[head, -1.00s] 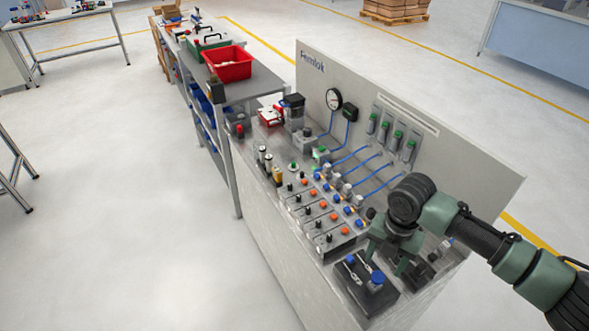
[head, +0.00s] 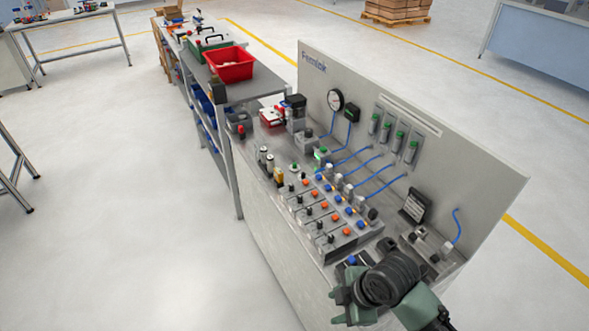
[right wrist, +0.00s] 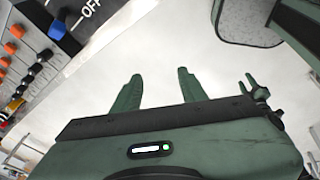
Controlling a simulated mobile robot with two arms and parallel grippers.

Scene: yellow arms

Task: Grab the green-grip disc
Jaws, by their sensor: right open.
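No disc with a green grip can be made out for certain. On the bench panel, a small green knob (head: 294,167) stands near the back left, and a green-marked part (head: 320,154) sits beside it. My right gripper (head: 337,307) is at the front right corner of the bench, past its front edge in the picture. In the right wrist view its two green fingers (right wrist: 159,76) are spread with nothing between them, over pale floor. My left gripper is not seen in the head view.
A black plate marked OFF (right wrist: 82,22) is near the gripper in the wrist view. Orange and blue knobs (head: 320,204) fill the bench top. The upright back panel (head: 460,170) stands behind. A red bin (head: 230,65) is on the shelf beyond. Floor at left (head: 130,200) is clear.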

